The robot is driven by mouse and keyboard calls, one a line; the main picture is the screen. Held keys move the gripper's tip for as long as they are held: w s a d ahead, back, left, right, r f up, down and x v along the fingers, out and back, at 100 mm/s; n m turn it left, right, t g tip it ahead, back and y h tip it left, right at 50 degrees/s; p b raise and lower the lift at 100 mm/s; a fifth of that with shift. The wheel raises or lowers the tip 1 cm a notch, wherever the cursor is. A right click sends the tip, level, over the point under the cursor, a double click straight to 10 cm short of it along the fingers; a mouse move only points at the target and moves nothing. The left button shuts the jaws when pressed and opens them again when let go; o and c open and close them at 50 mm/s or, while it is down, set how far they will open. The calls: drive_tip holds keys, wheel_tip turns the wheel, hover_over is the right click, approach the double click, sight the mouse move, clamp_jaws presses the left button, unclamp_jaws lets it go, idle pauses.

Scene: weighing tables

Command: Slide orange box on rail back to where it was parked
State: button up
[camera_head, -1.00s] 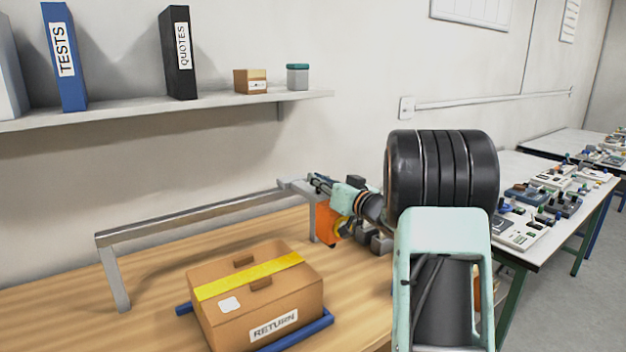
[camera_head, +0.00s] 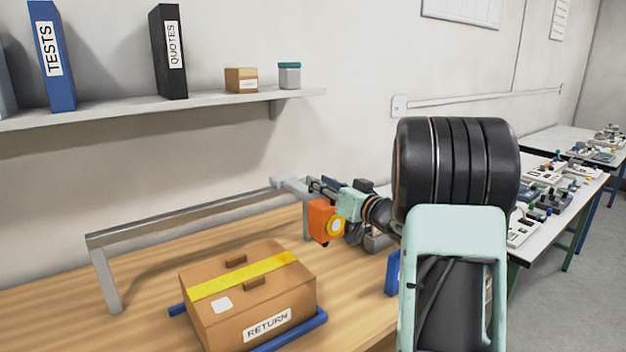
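The orange box (camera_head: 321,219) hangs at the right end of the grey metal rail (camera_head: 190,217), close to the rail's right post. A yellow ring with a pale centre marks its right side. My gripper (camera_head: 322,186) is just above the orange box, at the rail's end, with its dark fingers pointing left. My wrist and arm come in from the right and hide part of what lies behind. The fingers are too small to tell whether they are open, shut or touching the box.
A brown RETURN carton (camera_head: 246,295) with yellow tape sits on a blue tray (camera_head: 290,330) in front of the rail. The wooden table (camera_head: 50,310) is bare around the rail's left post. A wall shelf (camera_head: 210,107) with binders is above. A blue object (camera_head: 392,272) shows beside my arm.

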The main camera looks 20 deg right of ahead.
drive_tip(key=v, duration=0.7)
drive_tip(key=shift+s, duration=0.25)
drive_tip(key=shift+r, duration=0.1)
